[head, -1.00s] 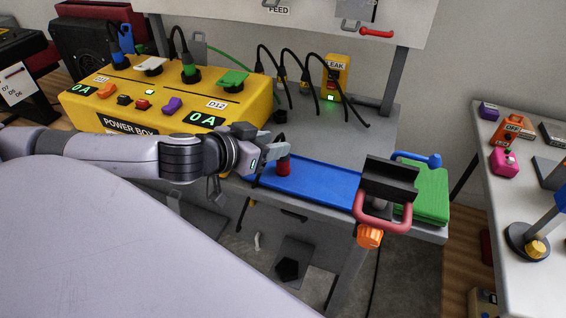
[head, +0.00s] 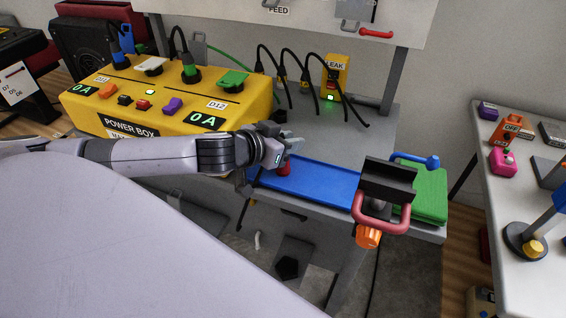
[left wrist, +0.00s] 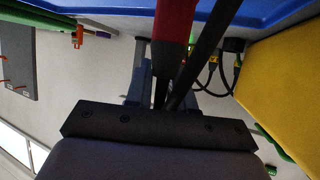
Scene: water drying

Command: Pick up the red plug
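The red plug (head: 284,168) stands at the left end of the blue tray (head: 318,183), its upper part hidden by my left gripper (head: 287,143). The gripper is just above and to the left of the plug. In the left wrist view, the red plug (left wrist: 175,22) hangs into the picture from the top, with a dark tapering end and a dark bar beside it. The fingers of my left gripper (left wrist: 166,75) show apart behind it, with a gap between them. I cannot tell whether they touch the plug.
The yellow power box (head: 150,100) with several plugs and buttons stands to the left. Black cables hang near the leak box (head: 335,75) behind.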

